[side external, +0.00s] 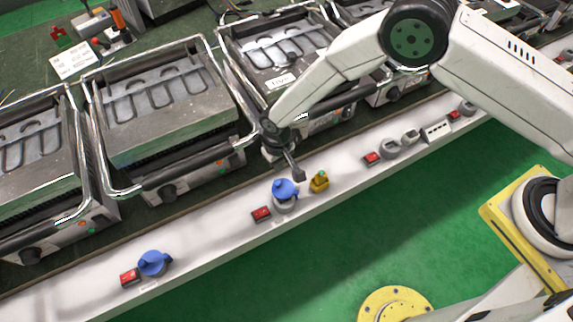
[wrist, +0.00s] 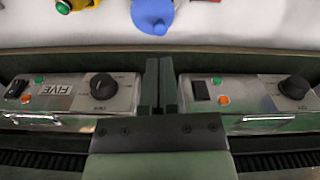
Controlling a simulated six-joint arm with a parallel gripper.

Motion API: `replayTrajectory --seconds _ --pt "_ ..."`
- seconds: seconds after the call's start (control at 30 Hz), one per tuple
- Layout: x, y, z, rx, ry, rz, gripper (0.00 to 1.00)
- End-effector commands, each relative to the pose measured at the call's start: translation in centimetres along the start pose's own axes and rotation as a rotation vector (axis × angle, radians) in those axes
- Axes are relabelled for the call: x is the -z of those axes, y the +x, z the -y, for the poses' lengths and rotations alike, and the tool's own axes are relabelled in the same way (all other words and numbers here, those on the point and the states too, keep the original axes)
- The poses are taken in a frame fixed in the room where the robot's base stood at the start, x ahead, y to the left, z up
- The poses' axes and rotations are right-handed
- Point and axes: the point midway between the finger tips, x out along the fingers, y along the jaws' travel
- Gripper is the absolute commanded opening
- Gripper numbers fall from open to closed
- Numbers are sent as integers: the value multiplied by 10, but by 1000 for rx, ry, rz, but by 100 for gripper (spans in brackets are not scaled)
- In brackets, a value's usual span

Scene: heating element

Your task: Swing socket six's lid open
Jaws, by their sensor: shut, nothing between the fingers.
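A blue socket lid (side external: 285,188) sits on a grey socket on the white ledge, beside a red switch. It looks closed, and its blue edge shows at the top of the wrist view (wrist: 152,14). A second blue lid (side external: 153,262) is farther left on the ledge. The socket labels are too small to read, so I cannot tell which socket is six. My gripper (side external: 297,174) is shut and empty, just above and behind the nearer blue lid, apparently apart from it. In the wrist view my gripper's fingers (wrist: 160,65) are together, with the lid beyond them.
Red switches (side external: 262,214) and grey sockets (side external: 390,149) line the ledge. Contact grills with chrome handles (side external: 165,110) stand behind; one panel reads FIVE (wrist: 55,89).

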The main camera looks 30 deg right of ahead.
Motion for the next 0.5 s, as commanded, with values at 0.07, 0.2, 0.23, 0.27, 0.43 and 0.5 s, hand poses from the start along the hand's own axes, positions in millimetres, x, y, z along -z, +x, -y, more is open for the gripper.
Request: replayTrajectory --seconds 0.07,0.2,0.23,0.27,0.43,0.5 --pt "-8 -15 0 1 -76 6 0" --pt "-22 -41 -8 4 -194 14 0" --pt "-24 -47 -11 5 -209 13 0" --pt "-26 -53 -14 6 -219 12 0" --pt "-31 -86 -40 12 -226 -8 0" --pt "-32 -100 -54 14 -210 -21 0"
